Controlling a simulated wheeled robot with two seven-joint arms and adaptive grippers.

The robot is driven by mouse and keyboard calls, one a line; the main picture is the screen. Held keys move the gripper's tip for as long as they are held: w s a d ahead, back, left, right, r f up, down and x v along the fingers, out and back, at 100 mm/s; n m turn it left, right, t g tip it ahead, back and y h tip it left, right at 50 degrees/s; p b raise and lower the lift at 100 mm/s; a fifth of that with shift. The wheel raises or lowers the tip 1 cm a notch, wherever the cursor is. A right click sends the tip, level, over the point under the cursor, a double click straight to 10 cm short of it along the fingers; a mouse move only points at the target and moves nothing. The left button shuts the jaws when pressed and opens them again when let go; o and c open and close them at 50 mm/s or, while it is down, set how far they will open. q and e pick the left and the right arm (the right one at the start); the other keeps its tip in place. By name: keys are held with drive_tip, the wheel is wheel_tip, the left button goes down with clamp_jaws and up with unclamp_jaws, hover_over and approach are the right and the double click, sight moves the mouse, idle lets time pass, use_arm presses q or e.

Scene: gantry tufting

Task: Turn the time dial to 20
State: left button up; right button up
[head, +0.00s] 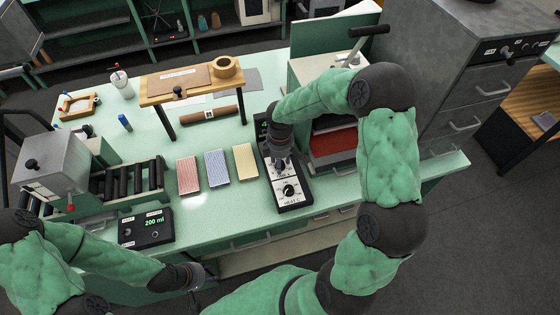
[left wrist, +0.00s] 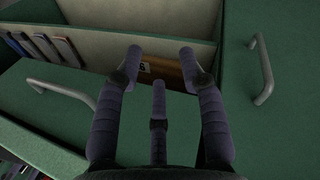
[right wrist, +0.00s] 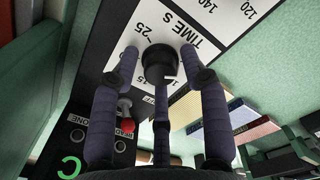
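The time dial (right wrist: 160,62) is a black round knob with a white mark on a white scale lettered TIME S. In the right wrist view 25 and 15 show on its left; other numbers are hidden behind fingers. The mark lies low and to the right on the knob. My right gripper (right wrist: 159,55) is open, its fingers spread around the knob; contact is unclear. In the head view my right gripper (head: 283,160) covers the time dial on the black control box (head: 296,207). My left gripper (left wrist: 165,55) is open and empty by the bench front.
A second dial (head: 289,190), lettered HEAT C, is nearer the box's front. A red-tipped lever (right wrist: 127,122) sits beside the time dial. Several coloured pads (head: 217,167) lie left of the box. A heat press (head: 333,142) stands to its right.

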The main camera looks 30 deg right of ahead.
drive_tip(key=c, duration=0.6)
